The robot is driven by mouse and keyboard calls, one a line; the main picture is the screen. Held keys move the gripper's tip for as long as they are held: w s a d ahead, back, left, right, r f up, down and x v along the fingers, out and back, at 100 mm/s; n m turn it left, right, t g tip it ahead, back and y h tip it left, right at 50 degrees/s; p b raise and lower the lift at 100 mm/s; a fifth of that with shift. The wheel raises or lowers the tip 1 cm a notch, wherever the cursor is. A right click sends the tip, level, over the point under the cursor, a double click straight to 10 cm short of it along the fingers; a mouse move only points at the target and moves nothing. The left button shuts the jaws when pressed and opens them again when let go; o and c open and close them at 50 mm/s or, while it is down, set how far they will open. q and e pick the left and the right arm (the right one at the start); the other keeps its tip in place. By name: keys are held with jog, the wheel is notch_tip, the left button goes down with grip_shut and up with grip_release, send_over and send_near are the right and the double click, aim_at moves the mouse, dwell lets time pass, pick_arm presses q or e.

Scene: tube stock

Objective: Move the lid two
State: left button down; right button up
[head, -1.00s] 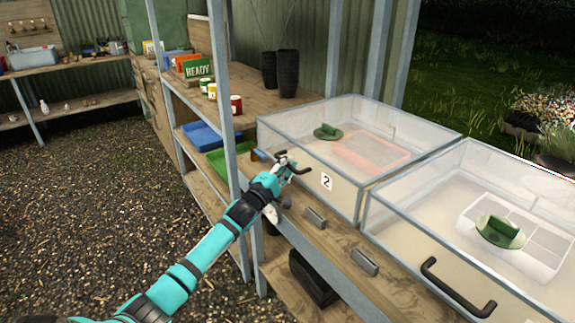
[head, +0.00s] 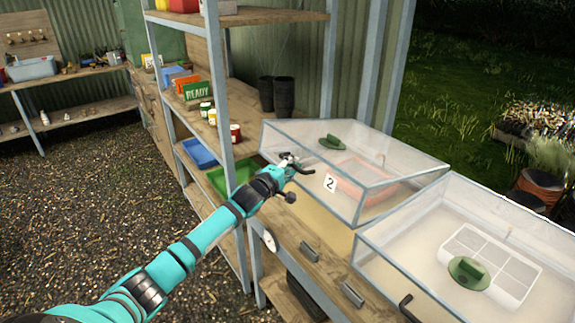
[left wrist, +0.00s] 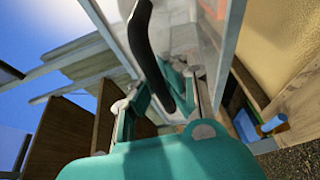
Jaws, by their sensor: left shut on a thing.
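Lid two (head: 375,150) is a clear, grey-framed cover with a white "2" label (head: 330,184) on its front face. Its front looks raised, and a strip of pale bed shows below it. A reddish tray (head: 365,190) shows through the lid. My left gripper (head: 290,165) is at the front of the lid, shut on its black handle (left wrist: 150,50). The handle runs between the fingers (left wrist: 165,100) in the left wrist view. The fingertips are small in the head view. My right gripper is out of view.
A second clear cover (head: 400,265) stands close on the right, with a white compartment tray (head: 515,268) inside. A shelf post (head: 218,90) stands left of lid two. Blue (head: 200,152) and green (head: 222,178) trays lie on the shelf. Wooden bench front (head: 290,250) is below.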

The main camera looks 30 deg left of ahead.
pick_arm(q)
jog(key=w+r+p, duration=0.1)
jog(key=r, duration=0.2)
jog(key=w+d+r+p, duration=0.1)
jog(key=w+r+p, duration=0.1)
jog(key=r, duration=0.2)
jog(key=w+d+r+p, duration=0.1)
jog(key=w+r+p, duration=0.1)
jog(key=r, duration=0.2)
jog(key=shift+r, duration=0.15)
jog(key=w+d+r+p, duration=0.1)
jog(key=w+d+r, duration=0.2)
jog(key=w+r, duration=0.4)
notch_tip(320, 180, up, 2)
jog(key=shift+w+r, duration=0.1)
jog(key=shift+w, duration=0.2)
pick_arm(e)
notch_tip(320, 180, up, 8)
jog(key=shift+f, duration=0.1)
pick_arm(q)
jog(key=c, duration=1.3)
grip_release()
jog(key=shift+s+r, duration=0.1)
jog(key=shift+s, duration=0.2)
jog(key=shift+c, duration=0.2)
jog(key=shift+f, duration=0.2)
